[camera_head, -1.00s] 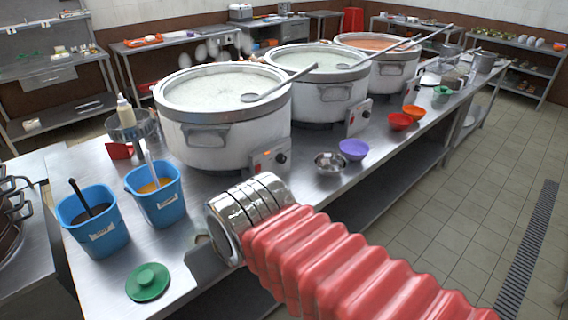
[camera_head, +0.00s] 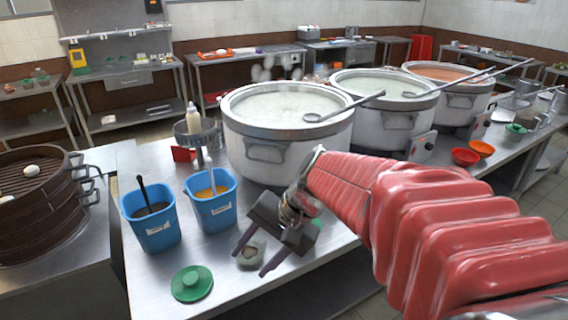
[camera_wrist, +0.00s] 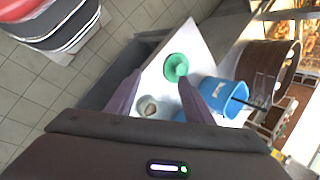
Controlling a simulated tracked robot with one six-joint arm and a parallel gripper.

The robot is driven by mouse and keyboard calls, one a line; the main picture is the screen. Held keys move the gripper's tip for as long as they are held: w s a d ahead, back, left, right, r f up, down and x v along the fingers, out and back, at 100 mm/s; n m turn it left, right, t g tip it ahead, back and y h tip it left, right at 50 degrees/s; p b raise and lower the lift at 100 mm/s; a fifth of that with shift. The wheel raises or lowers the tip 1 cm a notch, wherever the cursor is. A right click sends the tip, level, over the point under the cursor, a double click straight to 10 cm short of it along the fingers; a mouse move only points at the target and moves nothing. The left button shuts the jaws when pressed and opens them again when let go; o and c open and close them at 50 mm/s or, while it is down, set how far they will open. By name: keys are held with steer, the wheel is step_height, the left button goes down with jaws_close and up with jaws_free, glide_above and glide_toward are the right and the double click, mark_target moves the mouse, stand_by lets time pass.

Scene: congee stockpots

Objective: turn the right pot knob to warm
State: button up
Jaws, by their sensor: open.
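Three large white stockpots stand in a row on the steel counter. The right pot (camera_head: 448,90) is the farthest and holds orange-red congee. Its control box (camera_head: 480,125) faces the counter's front edge; its knob is too small to read. The middle pot (camera_head: 385,117) has a control box (camera_head: 423,146) with a dark knob. The near pot (camera_head: 287,140) holds pale congee, and my arm hides its control box. My gripper (camera_head: 253,257) is open and empty above the near left end of the counter, far from the right pot. It also shows in the wrist view (camera_wrist: 160,92), pointing down.
Two blue buckets (camera_head: 152,222) and a green lid (camera_head: 191,283) are by the gripper. Red (camera_head: 465,157) and orange (camera_head: 482,148) bowls sit before the right pots. Steamer baskets (camera_head: 38,205) stand left.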

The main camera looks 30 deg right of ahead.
steer(key=w+d+f+m+t+y, duration=0.2)
steer(key=w+d+m+t, duration=0.2)
steer(key=w+d+m, duration=0.5)
steer(key=w+d+f+m+t+y, duration=0.25)
steer(key=w+d+m, duration=0.35)
steer(key=d, duration=0.5)
steer(key=s+d+f+m+t+h, duration=0.1)
steer(key=d+f+m+t+h, duration=0.1)
steer(key=d, duration=0.6)
steer(key=d+f+m+t+h, duration=0.3)
steer(key=d+m, duration=0.3)
steer(key=d, duration=0.3)
steer(key=s+d+f+m+t+h, duration=0.1)
steer(key=d+f+m+t+h, duration=0.2)
steer(key=d, duration=0.5)
step_height(320, 180, down, 2)
steer(key=shift+s+d+f+m+h, duration=0.1)
steer(key=shift+s+d+m+h, duration=0.25)
steer(key=shift+m, duration=0.45)
steer(key=w+a, duration=0.1)
steer(key=w, duration=1.2)
steer(key=shift+w, duration=0.4)
steer(key=shift+c, duration=0.5)
